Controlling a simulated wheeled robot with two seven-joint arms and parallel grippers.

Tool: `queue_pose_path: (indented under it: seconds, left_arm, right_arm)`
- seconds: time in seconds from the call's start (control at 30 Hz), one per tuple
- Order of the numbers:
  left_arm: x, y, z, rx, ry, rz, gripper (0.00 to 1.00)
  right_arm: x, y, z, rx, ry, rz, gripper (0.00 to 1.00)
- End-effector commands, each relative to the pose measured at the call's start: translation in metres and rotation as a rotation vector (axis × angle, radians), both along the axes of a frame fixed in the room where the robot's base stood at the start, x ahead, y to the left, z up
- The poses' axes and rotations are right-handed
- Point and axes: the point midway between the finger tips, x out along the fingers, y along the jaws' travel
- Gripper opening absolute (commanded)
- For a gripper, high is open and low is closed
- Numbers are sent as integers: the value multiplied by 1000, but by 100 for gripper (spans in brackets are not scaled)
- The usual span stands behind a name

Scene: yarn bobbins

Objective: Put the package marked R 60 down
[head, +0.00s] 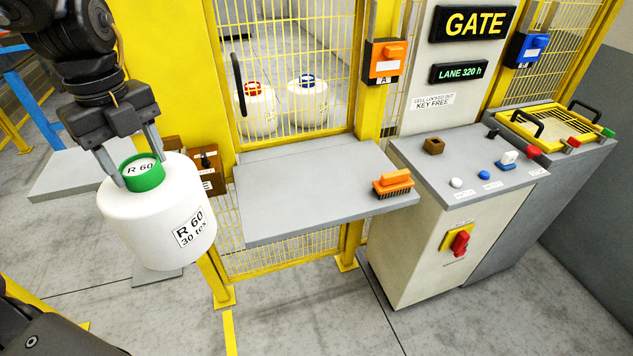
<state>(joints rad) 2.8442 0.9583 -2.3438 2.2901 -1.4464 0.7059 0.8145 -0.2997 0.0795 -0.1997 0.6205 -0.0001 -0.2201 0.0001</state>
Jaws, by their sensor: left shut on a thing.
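The package marked R 60 (150,228) is a white bobbin with a green top and a label reading R 60 30 tex. My left gripper (136,172) is shut on its green top, one finger on each side. The package hangs upright in the air, left of a grey shelf (290,205) on the yellow fence. What lies directly behind and below the package is partly hidden. My right gripper is not in view.
An orange brush (393,184) lies at the shelf's right end; the rest of the shelf is clear. Behind the mesh gate stand a red-topped bobbin (258,112) and a blue-topped bobbin (307,103). A control cabinet (415,235) with buttons stands right. Another grey surface (65,176) is at left.

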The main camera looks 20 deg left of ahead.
Motion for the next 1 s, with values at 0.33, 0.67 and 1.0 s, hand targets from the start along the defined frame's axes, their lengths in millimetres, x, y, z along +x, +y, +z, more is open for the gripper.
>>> queue_pose_path:
  seconds: [0.33,0.67,1.0]
  left_arm:
    - [-38,4,-23,1,-6,-465,0]
    - [-49,3,-25,0,-6,-717,0]
    - [-50,2,-25,0,-5,-835,0]
  right_arm:
    - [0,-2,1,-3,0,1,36]
    - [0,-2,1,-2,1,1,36]
    - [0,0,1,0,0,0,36]
